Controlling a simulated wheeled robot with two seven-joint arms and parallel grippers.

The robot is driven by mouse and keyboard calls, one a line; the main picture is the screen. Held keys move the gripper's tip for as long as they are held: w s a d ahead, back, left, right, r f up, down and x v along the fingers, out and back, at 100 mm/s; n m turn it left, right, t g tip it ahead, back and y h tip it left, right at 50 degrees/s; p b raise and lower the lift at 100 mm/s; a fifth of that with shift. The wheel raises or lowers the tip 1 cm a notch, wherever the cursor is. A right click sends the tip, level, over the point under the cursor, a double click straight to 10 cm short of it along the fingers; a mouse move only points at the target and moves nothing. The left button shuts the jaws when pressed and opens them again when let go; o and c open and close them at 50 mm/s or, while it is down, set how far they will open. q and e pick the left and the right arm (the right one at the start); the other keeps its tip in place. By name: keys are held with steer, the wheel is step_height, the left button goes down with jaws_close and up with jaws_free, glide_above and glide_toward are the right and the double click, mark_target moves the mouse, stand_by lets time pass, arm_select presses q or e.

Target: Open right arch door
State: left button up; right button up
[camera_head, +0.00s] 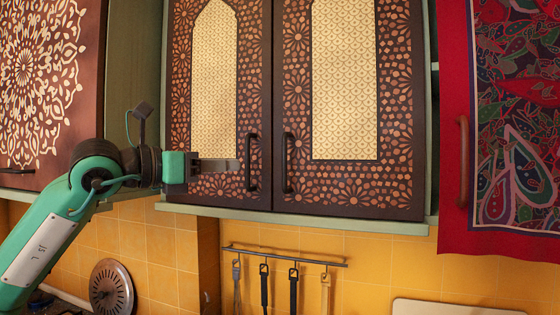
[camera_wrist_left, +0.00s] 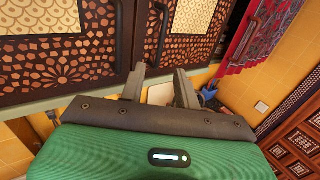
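The right arch door (camera_head: 395,110) is a dark brown cabinet door with orange floral pattern and a pale arched panel; it looks closed. Its black vertical handle (camera_head: 287,163) is at its lower left, beside the left arch door's handle (camera_head: 252,163). My left gripper (camera_head: 236,165) is in front of the lower left arch door (camera_head: 255,60), its fingers pointing right, short of both handles. In the left wrist view the fingers (camera_wrist_left: 160,88) are spread with nothing between them, and the right door's handle (camera_wrist_left: 161,38) is beyond them. My right gripper is not in view.
A red patterned cloth (camera_head: 455,190) with a brown handle hangs at the right. A rail (camera_head: 285,256) with several hanging utensils is below the cabinet on yellow tiles. A mandala-patterned cabinet door (camera_head: 85,100) is at the left.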

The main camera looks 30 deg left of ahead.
arm_select(q)
steer(key=p, duration=0.6)
glide_toward(278, 163)
steer(key=w+d, duration=0.4)
steer(key=d, duration=0.2)
steer(key=shift+w+d+r+p, duration=0.1)
steer(key=shift+w+d+p, duration=0.05)
steer(key=shift+w+p, duration=0.35)
steer(key=shift+w, duration=0.1)
steer(key=shift+c, duration=0.2)
jaws_close()
